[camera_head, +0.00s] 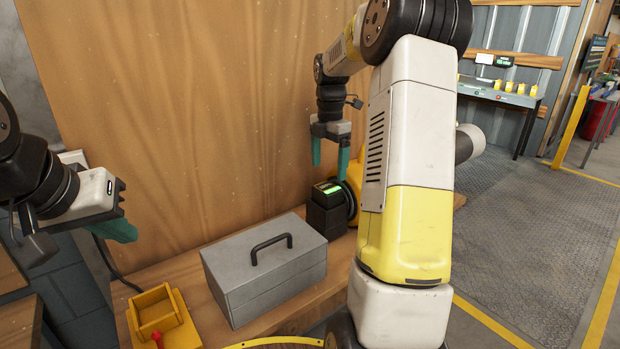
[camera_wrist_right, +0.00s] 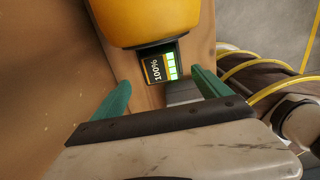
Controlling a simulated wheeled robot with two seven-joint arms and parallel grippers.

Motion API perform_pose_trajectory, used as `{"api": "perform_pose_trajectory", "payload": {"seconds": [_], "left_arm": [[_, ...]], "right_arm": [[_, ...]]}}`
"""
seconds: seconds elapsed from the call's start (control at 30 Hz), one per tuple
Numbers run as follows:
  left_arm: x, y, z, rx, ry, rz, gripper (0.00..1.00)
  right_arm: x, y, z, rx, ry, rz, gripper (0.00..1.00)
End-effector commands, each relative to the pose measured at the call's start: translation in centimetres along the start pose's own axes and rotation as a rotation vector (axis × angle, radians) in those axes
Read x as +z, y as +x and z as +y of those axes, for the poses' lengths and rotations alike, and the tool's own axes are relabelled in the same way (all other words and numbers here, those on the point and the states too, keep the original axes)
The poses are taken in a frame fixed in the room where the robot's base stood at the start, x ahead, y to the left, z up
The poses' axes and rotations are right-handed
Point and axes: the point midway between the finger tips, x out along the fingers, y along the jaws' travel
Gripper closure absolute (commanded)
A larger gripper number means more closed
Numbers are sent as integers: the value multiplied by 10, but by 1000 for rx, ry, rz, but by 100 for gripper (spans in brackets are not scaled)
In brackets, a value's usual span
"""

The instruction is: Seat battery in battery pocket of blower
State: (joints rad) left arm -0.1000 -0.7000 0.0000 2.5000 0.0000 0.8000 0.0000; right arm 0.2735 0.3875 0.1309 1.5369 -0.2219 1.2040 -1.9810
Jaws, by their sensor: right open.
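A black battery (camera_head: 326,222) with a lit green display on top stands on the wooden bench. It is directly beside the yellow blower (camera_head: 353,190), which my right arm partly hides. In the right wrist view the battery (camera_wrist_right: 162,66) reads 100% and borders the blower's rounded yellow body (camera_wrist_right: 145,22); I cannot tell how far it sits in the pocket. My right gripper (camera_head: 330,162) is open and empty, pointing down above the battery. In the wrist view its green fingers lie either side of the battery's line. My left gripper (camera_head: 115,230) is at the left, away from both; its opening is unclear.
A grey toolbox (camera_head: 265,279) with a black handle stands on the bench left of the battery. A yellow tray (camera_head: 157,310) with a red part is at the front left. A wooden wall (camera_head: 190,120) rises behind the bench. Open floor lies at right.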

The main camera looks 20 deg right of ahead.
Motion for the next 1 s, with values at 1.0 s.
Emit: {"api": "perform_pose_trajectory", "payload": {"seconds": [1.0], "left_arm": [[0,0,0,0,0,0,100]], "right_arm": [[-169,-106,-139,366,1227,211,13]]}}
